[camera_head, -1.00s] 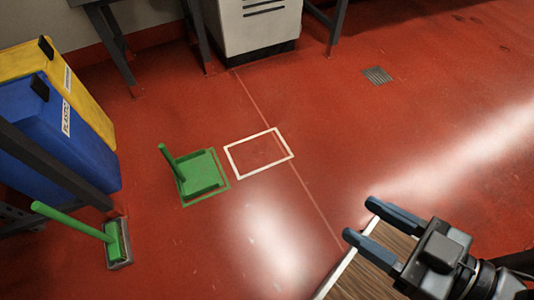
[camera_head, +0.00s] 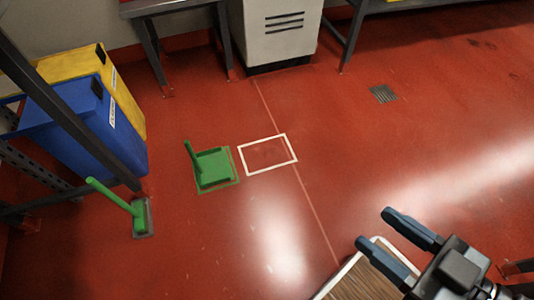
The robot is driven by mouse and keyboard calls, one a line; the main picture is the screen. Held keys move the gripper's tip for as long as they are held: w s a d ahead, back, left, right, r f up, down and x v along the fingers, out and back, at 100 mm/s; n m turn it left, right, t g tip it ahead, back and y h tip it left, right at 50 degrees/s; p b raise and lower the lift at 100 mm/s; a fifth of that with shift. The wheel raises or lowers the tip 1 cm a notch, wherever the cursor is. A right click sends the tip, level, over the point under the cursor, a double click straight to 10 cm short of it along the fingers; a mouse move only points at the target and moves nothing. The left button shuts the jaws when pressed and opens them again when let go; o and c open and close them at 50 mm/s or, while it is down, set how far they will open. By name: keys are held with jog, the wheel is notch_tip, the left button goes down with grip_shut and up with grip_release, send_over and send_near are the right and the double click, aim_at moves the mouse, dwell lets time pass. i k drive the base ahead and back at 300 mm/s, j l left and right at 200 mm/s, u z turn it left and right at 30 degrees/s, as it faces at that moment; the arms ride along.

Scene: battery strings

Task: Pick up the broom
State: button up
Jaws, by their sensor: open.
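A green broom (camera_head: 139,216) stands on the red floor at the lower left, its green handle leaning up and to the left. A dark grey patch shows under and beside its head. A green dustpan (camera_head: 213,168) with an upright handle sits inside a green outline on the floor, right of the broom. My gripper (camera_head: 373,233) is at the lower right, open and empty, its two blue-grey fingers apart and pointing left. It is far from the broom, with open floor between them.
A white outlined rectangle (camera_head: 267,153) on the floor is empty. Blue (camera_head: 85,125) and yellow (camera_head: 122,95) bins and a dark metal frame stand at the left, close to the broom. A wooden-topped surface (camera_head: 362,280) lies below my gripper. A white cabinet (camera_head: 275,32) stands at the back.

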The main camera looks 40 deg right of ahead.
aim_at(140, 221)
jog(key=i+j, duration=0.85)
